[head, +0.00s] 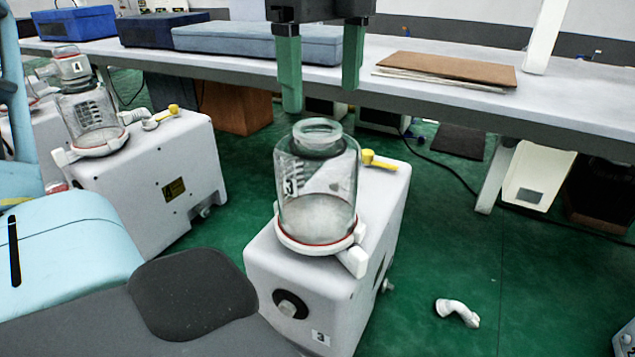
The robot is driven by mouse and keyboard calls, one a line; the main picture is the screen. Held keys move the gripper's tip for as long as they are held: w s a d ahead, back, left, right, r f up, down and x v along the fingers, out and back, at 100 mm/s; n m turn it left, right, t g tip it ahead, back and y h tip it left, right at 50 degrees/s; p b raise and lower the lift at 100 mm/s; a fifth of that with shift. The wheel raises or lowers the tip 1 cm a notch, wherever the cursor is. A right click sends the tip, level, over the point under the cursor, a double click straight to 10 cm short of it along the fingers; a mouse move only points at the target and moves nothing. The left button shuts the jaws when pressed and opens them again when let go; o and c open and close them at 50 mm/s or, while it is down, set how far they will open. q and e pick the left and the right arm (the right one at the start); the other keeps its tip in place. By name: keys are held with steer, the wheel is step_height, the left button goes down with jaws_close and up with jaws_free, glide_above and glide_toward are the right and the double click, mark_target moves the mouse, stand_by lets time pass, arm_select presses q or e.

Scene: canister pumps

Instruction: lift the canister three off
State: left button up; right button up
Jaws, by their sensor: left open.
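Canister three (316,205) is a clear glass jar with a narrow neck and open ring-shaped top. It stands upright in a white, red-edged collar on the white pump (330,290), whose front label reads 3. My left gripper (322,98) hangs above the canister with its two green fingers spread apart and nothing between them. The fingertips are around the height of the neck in the picture, and no contact shows. The exact distance to the neck is hard to tell. My right gripper is out of view.
A yellow-handled valve (378,160) sits behind the canister. A second pump (160,185) with a glass canister (90,120) stands at left. A white elbow pipe (458,312) lies on the green floor. A long table (420,95) with boxes and boards runs behind.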

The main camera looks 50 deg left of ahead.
mark_target(318, 127)
arm_select(q)
steer(key=shift+s+f, duration=0.15)
steer(key=shift+f, duration=0.25)
steer(key=f, duration=0.1)
steer(key=f+p, duration=0.1)
steer(key=f, duration=0.1)
steer(key=shift+a+f, duration=0.2)
steer(key=shift+a, duration=0.15)
steer(key=shift+f, duration=0.4)
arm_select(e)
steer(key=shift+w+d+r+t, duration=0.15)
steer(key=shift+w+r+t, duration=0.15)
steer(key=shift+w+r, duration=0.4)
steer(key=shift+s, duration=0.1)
arm_select(q)
steer(key=shift+c, duration=1.1)
steer(key=c, duration=1.3)
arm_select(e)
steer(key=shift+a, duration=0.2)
arm_select(q)
steer(key=shift+o, duration=0.2)
